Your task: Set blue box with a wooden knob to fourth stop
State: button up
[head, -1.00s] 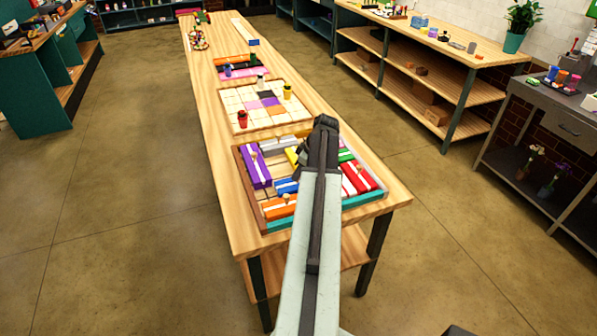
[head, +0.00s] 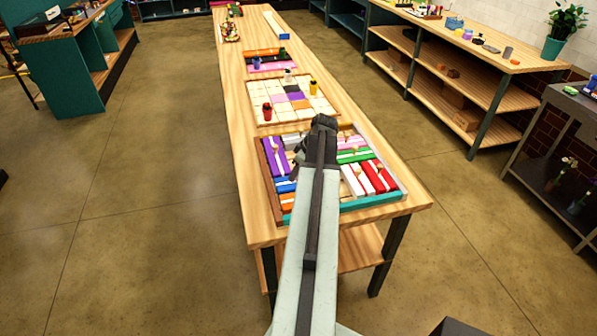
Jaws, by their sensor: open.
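The blue box (head: 285,185) lies in the sliding-block tray (head: 354,204), near its left wall, between a purple box (head: 275,157) and an orange box (head: 289,203). A white stripe shows on its top; its right part is hidden by my arm, and I cannot make out its knob. My gripper (head: 301,154) is over the upper middle of the tray, above and to the right of the blue box, apparently not touching it. It is open; its fingertips are dark and hard to separate from the arm.
Red (head: 373,177), white (head: 354,181) and green (head: 355,156) boxes fill the tray's right side. A board (head: 262,97) with small coloured pieces stands behind the tray on the wooden table (head: 240,200). Open floor lies left of the table.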

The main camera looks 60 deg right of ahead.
jog(key=p+v, duration=0.7)
jog(key=shift+r, duration=0.35)
jog(key=shift+s, duration=0.1)
